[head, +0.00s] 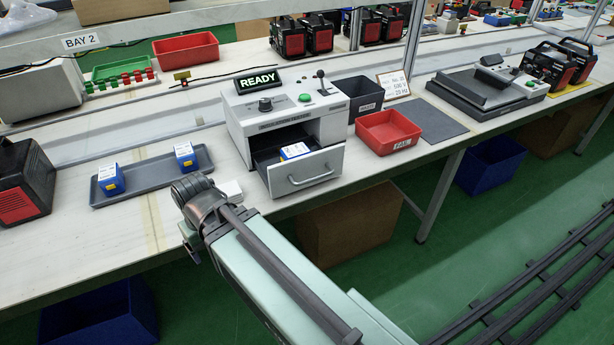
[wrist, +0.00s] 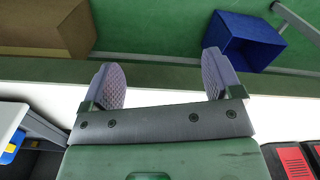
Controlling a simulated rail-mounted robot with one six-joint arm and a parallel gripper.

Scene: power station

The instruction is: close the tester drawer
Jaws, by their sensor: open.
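The tester (head: 240,125) is a light grey box on the bench with a lit READY display, a knob, a green button and a lever. Its drawer (head: 310,172) is pulled out towards the front, with a bar handle on its face. A blue and white block (head: 294,151) sits in the drawer. My gripper (wrist: 162,82) is open and empty in the wrist view, over the bench's front edge. In the head view my arm's end is left of the drawer, apart from it; the fingers cannot be made out. At the wrist view's left edge, part of the open drawer (wrist: 38,128) shows.
A grey tray (head: 150,183) with two blue blocks lies left of the tester. A dark bin (head: 362,97) and a red FAIL bin (head: 388,132) stand to its right. Below the bench are a cardboard box (head: 350,222) and blue bins. The floor before the drawer is clear.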

